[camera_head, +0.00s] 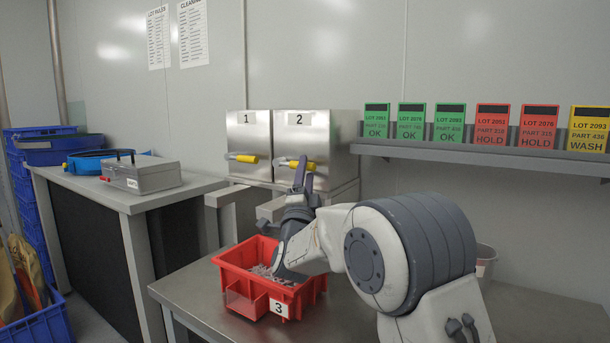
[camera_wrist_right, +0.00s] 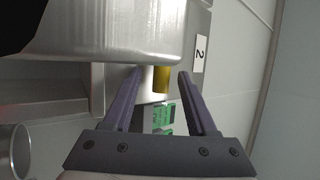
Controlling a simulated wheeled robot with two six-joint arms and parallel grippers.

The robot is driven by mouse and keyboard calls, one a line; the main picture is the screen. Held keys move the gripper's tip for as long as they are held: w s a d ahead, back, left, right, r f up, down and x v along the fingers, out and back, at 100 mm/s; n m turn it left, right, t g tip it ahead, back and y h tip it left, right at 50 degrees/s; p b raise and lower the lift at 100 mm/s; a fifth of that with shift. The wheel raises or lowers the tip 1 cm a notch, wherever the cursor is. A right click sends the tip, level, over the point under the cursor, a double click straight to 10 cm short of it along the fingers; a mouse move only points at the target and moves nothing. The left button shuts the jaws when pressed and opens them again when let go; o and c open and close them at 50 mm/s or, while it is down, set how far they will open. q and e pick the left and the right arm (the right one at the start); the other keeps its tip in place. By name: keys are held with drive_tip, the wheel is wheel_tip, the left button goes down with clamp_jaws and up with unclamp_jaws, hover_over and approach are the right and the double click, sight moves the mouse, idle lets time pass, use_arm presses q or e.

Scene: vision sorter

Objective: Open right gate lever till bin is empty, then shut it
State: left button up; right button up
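Two steel bins stand side by side at the back, bin 1 (camera_head: 247,137) on the left and bin 2 (camera_head: 312,138) on the right. The right gate lever (camera_head: 311,166) on bin 2 has a yellow grip and lies roughly level. My right gripper (camera_head: 301,168) is in front of it. In the right wrist view, the yellow grip (camera_wrist_right: 162,80) shows between the spread fingertips, apart from both. Bin 1's lever (camera_head: 247,158) also lies level. A red tray (camera_head: 241,283) marked 3 stands below on the table, holding small grey parts. My left gripper is out of view.
The steel table (camera_head: 198,287) carries the red tray. A grey container (camera_head: 486,262) stands behind my right arm. A shelf (camera_head: 480,153) at the right holds several lot cards. A counter (camera_head: 125,200) with a metal box (camera_head: 147,176) stands left; blue crates (camera_head: 35,200) are beyond it.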

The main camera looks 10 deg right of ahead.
drive_tip(key=b+v, duration=0.1)
drive_tip(key=v, duration=0.9)
drive_tip(key=shift+s+f+b, duration=0.15)
drive_tip(key=shift+f+b, duration=0.05)
drive_tip(key=shift+b, duration=0.15)
drive_tip(key=shift+a, duration=0.1)
